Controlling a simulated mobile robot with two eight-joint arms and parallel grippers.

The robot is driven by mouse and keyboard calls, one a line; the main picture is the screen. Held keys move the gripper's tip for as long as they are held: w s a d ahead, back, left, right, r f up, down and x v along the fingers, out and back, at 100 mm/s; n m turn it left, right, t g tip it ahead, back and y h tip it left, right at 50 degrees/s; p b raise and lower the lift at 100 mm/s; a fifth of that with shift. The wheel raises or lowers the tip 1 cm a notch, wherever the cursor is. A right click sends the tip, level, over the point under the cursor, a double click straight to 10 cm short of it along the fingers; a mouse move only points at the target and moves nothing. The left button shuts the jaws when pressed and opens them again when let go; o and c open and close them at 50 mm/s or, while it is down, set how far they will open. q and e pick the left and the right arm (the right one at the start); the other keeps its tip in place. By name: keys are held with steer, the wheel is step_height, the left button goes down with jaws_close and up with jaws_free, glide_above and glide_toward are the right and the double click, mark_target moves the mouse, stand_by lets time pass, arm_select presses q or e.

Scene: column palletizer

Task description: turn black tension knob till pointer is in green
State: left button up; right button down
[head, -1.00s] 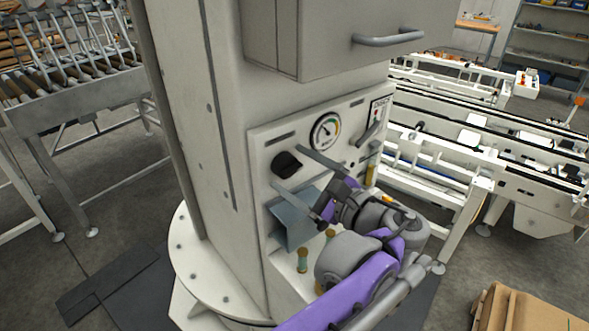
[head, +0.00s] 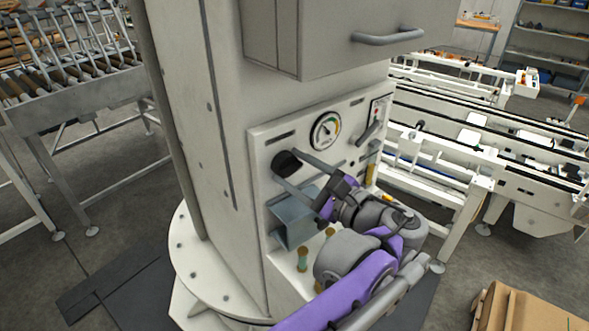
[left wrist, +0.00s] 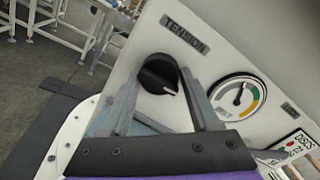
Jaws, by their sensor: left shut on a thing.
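The black tension knob (head: 287,163) is on the white control panel (head: 262,150), under a "TENSION" label in the left wrist view. It also shows in the left wrist view (left wrist: 158,74), with a white mark pointing to the lower right. My left gripper (head: 288,168) is shut on the knob, its two long grey fingers on either side. The round gauge (head: 325,131) is to the right of the knob; it also shows in the left wrist view (left wrist: 238,96). My right gripper is not in view.
A grey cabinet with a bar handle (head: 388,41) overhangs the panel. A small lever (head: 369,132) is at the panel's right. Conveyors stand on both sides, and a cardboard box (head: 528,305) is at lower right.

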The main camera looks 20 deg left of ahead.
arm_select(q)
steer(key=shift+f+m+t, duration=0.1)
steer(key=shift+m+t, duration=0.2)
steer(key=shift+m, duration=2.5)
steer(key=o, duration=1.4)
steer(key=shift+c, duration=0.2)
steer(key=shift+d, duration=0.1)
steer(key=v, duration=1)
steer(key=shift+s+d+b, duration=0.2)
steer(key=shift+d+b, duration=0.05)
steer(key=shift+b, duration=0.2)
